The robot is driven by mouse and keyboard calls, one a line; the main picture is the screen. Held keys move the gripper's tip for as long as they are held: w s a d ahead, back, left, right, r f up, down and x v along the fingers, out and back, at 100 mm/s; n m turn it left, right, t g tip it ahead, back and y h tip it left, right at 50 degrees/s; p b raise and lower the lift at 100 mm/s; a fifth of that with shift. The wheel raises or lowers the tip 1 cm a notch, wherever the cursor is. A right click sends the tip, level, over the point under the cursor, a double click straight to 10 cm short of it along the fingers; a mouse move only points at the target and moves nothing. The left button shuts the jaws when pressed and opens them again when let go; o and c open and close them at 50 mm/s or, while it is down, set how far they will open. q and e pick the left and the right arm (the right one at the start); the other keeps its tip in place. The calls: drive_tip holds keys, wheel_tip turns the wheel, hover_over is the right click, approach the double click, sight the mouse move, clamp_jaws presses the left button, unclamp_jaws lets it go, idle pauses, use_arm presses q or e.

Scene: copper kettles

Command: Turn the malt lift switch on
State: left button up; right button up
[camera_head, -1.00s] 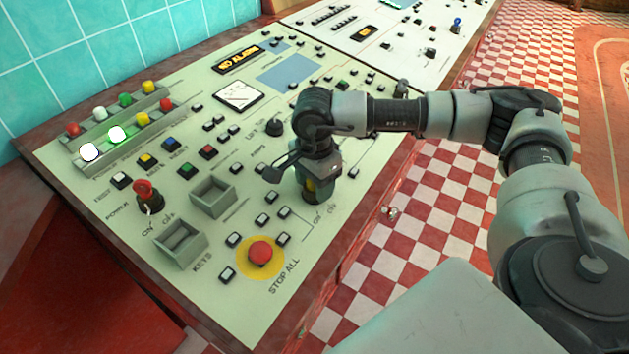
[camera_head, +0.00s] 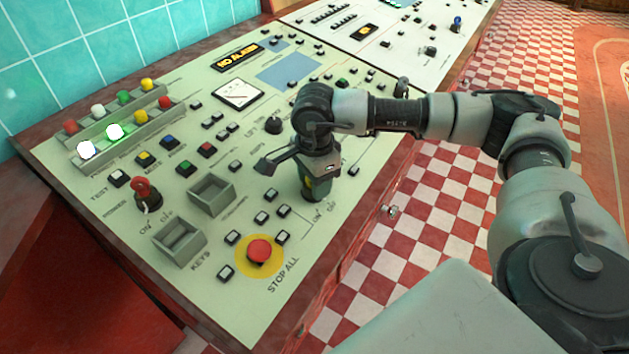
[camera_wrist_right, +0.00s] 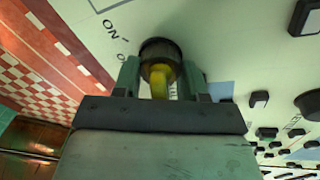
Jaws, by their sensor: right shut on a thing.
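My right gripper (camera_head: 310,190) points down at the near right part of the pale green control panel (camera_head: 225,272). It is shut on a rotary switch with a yellow handle (camera_wrist_right: 160,80) and a dark round base, taken to be the malt lift switch. In the right wrist view, the two green fingers (camera_wrist_right: 160,82) stand on either side of the handle. ON and OFF labels are printed beside the base. In the head view the gripper covers most of the switch, so its exact setting is hard to tell. My left gripper is not in view.
A red stop button (camera_head: 259,251) on a yellow disc sits near the panel's front edge. A red-handled switch (camera_head: 146,194), two grey key boxes and a black knob (camera_head: 273,125) stand up from the panel. The checkered floor (camera_head: 425,225) lies to the right.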

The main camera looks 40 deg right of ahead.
drive_tip(key=shift+s+m+b, duration=0.1)
drive_tip(key=shift+m+b, duration=0.85)
drive_tip(key=shift+m, duration=1.45)
drive_tip(key=shift+r+m+b, duration=0.1)
drive_tip(key=shift+m+b, duration=0.25)
drive_tip(key=shift+m, duration=0.75)
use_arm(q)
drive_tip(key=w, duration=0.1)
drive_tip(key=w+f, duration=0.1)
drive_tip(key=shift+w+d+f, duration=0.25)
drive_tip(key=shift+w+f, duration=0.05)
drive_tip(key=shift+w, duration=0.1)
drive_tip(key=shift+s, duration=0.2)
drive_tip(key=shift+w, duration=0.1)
use_arm(e)
drive_tip(key=o, duration=0.5)
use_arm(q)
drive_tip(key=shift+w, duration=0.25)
use_arm(e)
drive_tip(key=shift+o, duration=0.8)
drive_tip(key=shift+a, duration=0.1)
